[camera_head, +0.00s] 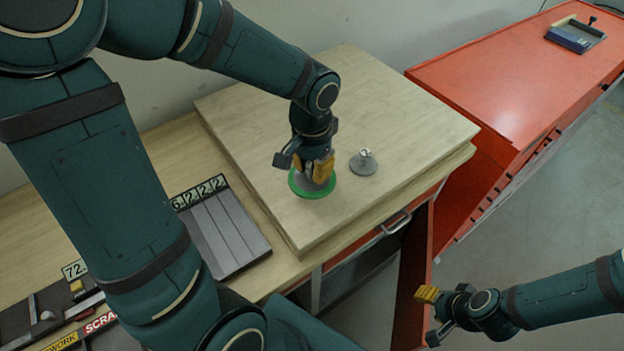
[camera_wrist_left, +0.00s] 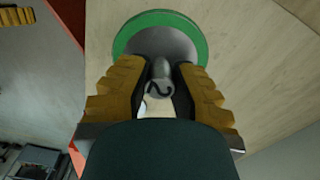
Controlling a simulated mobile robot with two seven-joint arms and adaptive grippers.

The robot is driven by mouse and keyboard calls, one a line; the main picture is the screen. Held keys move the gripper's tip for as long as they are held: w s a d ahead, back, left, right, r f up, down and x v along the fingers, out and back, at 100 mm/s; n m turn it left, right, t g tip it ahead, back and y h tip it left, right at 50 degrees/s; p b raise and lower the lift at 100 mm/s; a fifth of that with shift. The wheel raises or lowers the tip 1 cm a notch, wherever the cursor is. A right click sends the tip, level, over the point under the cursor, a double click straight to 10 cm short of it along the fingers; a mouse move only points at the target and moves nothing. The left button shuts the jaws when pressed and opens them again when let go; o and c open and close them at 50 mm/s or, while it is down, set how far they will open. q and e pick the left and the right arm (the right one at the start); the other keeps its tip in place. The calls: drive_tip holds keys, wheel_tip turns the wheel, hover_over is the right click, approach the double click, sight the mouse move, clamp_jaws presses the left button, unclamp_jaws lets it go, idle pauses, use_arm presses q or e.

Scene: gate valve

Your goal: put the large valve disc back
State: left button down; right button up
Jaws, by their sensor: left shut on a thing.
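The large valve disc (camera_head: 309,184) is grey with a green ring showing around it, and sits on the raised wooden board. My left gripper (camera_head: 318,170) is over it, pointing down. In the left wrist view the disc (camera_wrist_left: 181,42) has an upright stem (camera_wrist_left: 160,85) with a dark mark on its end, and the yellow fingers are shut on this stem. I cannot tell whether the green is the disc's rim or a pad under it. A smaller grey disc with a stem (camera_head: 364,163) stands just to the right. My right gripper (camera_head: 430,315) is off the board, away from both discs.
The wooden board (camera_head: 390,110) is otherwise clear. A grey slotted tray (camera_head: 225,232) with number plates lies left of it, with tools at the lower left. An orange-red cabinet (camera_head: 500,85) stands at right, bearing a blue-and-grey item (camera_head: 575,35). An orange-red door or panel hangs below the board.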

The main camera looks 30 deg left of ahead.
sight(312, 181)
use_arm(q)
drive_tip(key=shift+f+b, duration=0.3)
drive_tip(key=shift+f, duration=1.7)
drive_tip(key=c, duration=0.9)
unclamp_jaws()
drive_tip(key=shift+f, duration=0.1)
drive_tip(key=shift+r, duration=0.45)
wheel_tip(312, 181, up, 11)
drive_tip(key=shift+r+p, duration=0.2)
drive_tip(key=shift+p, duration=0.75)
drive_tip(key=shift+s+f, duration=0.1)
